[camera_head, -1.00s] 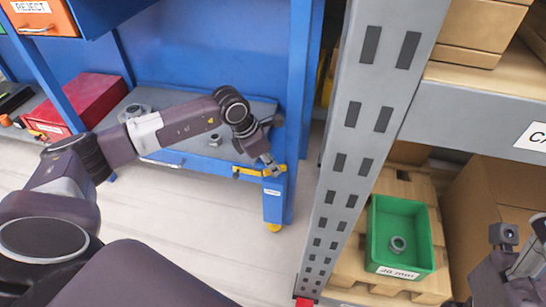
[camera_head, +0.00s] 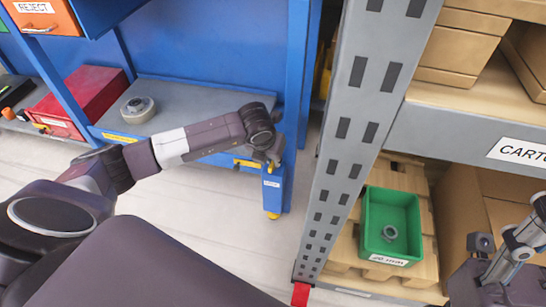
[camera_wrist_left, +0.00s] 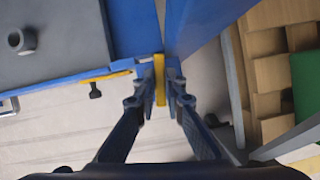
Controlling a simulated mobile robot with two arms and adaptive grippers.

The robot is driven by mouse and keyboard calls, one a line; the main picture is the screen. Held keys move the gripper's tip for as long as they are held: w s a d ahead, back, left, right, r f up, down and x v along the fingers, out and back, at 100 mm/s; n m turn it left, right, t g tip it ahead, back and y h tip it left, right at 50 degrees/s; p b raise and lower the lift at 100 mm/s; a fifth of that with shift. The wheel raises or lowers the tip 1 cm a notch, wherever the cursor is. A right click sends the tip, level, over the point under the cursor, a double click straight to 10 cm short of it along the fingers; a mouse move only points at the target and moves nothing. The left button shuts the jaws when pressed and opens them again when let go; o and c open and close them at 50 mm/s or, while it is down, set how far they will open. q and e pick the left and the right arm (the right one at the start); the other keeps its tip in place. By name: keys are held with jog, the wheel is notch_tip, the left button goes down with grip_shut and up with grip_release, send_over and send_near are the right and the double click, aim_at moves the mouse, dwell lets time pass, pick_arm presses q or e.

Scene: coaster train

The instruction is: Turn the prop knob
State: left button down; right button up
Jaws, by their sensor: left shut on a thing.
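My left gripper (camera_wrist_left: 160,85) is shut on a narrow yellow piece (camera_wrist_left: 159,78) at the corner of the blue cart. In the head view the left gripper (camera_head: 273,156) is at the cart's front right leg, largely hidden behind its own wrist. A yellow bracket with a small black knob (camera_wrist_left: 95,91) sits on the cart edge, left of the fingers and apart from them. I cannot tell for sure which of these is the prop knob. My right arm (camera_head: 510,250) shows at the lower right edge; its finger opening is unclear.
A grey round part (camera_head: 138,108) lies on the cart top beside a red box (camera_head: 75,95). A grey perforated rack post (camera_head: 350,130) stands right of the left gripper. A green bin (camera_head: 372,235) holding a ring sits on the lower shelf. Open floor lies below the cart.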

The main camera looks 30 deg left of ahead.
pick_arm(q)
jog(key=shift+s+f+n, duration=0.1)
jog(key=shift+n, duration=0.4)
jog(key=c, duration=2.3)
grip_release()
jog(key=v, duration=1.2)
jog(key=shift+d, duration=0.2)
